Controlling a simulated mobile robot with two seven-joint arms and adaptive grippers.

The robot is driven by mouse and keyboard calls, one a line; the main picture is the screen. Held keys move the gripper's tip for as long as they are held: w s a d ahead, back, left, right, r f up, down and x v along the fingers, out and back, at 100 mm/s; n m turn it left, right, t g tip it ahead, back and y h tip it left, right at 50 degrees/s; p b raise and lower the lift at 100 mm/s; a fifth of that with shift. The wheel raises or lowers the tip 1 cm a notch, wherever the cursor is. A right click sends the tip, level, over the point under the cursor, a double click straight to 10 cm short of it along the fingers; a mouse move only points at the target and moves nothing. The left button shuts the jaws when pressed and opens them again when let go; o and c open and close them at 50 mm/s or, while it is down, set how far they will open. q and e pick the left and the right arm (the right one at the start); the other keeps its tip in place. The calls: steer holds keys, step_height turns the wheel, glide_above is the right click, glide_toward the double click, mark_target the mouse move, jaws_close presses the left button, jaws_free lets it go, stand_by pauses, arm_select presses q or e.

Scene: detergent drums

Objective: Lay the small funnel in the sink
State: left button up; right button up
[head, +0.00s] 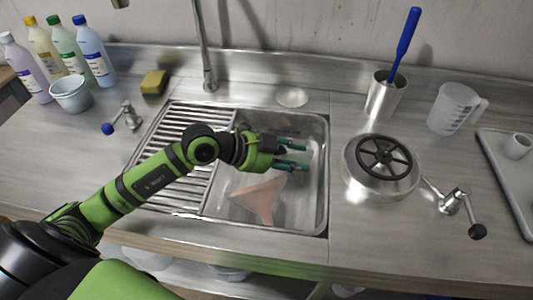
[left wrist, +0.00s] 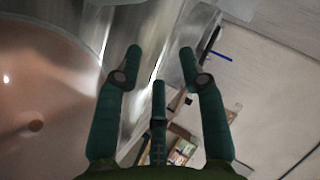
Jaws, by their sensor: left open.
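The small funnel (head: 262,196) is pale pink and lies tilted inside the sink basin (head: 321,190), its wide mouth toward the gripper side and its narrow end toward the front. In the left wrist view the funnel (left wrist: 45,95) fills the left side, close to the camera, beside the fingers. My left gripper (head: 306,156) is over the basin, just behind the funnel, with its fingers pointing right. In the left wrist view its fingers (left wrist: 160,52) are apart with nothing between them. The gripper and funnel look apart. My right gripper is not in view.
A ribbed drainboard (head: 170,150) is left of the basin. A faucet (head: 207,60) stands behind it. Right are a lidded drum (head: 382,165), a brush holder (head: 384,98) and a jug (head: 453,108). Bottles, a small bucket (head: 70,94) and a sponge (head: 153,82) stand at left.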

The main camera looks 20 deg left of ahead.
arm_select(q)
steer(key=b+v, duration=0.1)
steer(key=v, duration=0.9)
steer(key=shift+s+a, duration=0.25)
steer(key=shift+s, duration=0.1)
steer(key=shift+r, duration=0.15)
